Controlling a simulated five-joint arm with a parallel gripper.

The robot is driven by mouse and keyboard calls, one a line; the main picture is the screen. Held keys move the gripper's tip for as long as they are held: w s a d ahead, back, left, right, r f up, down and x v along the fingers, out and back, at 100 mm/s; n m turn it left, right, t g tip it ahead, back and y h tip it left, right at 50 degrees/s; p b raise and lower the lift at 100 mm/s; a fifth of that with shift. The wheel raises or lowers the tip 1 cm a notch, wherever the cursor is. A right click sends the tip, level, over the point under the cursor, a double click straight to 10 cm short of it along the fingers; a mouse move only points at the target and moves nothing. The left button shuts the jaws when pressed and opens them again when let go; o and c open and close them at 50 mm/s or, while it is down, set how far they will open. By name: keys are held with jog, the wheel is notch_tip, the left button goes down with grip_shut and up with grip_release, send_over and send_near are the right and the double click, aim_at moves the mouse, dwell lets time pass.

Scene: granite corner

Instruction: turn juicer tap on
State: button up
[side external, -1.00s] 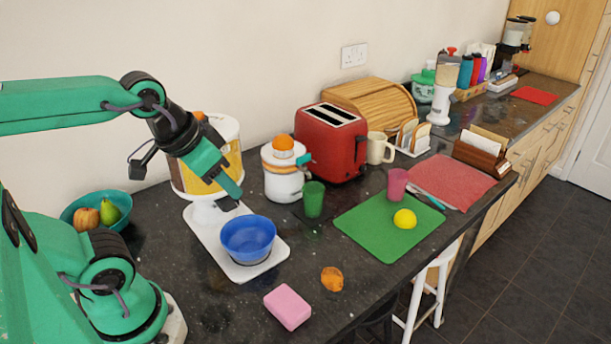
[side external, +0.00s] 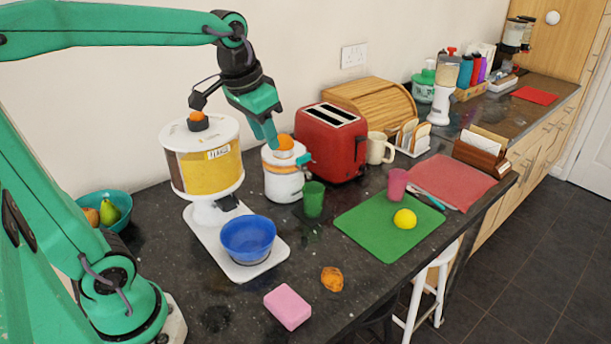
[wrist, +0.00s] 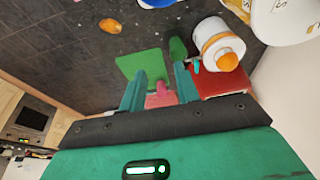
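The juicer (side external: 284,185) is a white cylinder with an orange band and an orange (side external: 285,142) on top. Its teal tap (side external: 304,159) sticks out on the right side, above a green cup (side external: 313,200). My gripper (side external: 270,138) is above the juicer's left side, pointing down and apart from the tap. In the wrist view my gripper (wrist: 160,86) is open and empty, with two teal fingers spread. The juicer (wrist: 212,38) shows right of the fingers there, with its tap (wrist: 194,65) near the right finger. The tap's exact angle is hard to tell.
A cereal dispenser (side external: 205,165) with a blue bowl (side external: 248,237) stands left of the juicer. A red toaster (side external: 331,145) is close behind on the right. A green board (side external: 385,230) with a lemon (side external: 405,218) lies right. A pink sponge (side external: 288,306) is in front.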

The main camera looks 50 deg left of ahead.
jog(key=w+a+f+g, duration=0.2)
jog(key=w+a, duration=0.2)
jog(key=w, duration=0.6)
jog(key=g, duration=0.1)
send_near(304, 155)
jog(key=shift+s+d+f, duration=0.1)
jog(key=shift+s+f, duration=0.05)
jog(key=shift+f, duration=0.05)
jog(key=shift+w+a+f, duration=0.25)
jog(key=shift+f, duration=0.1)
jog(key=shift+f, duration=3.8)
grip_shut()
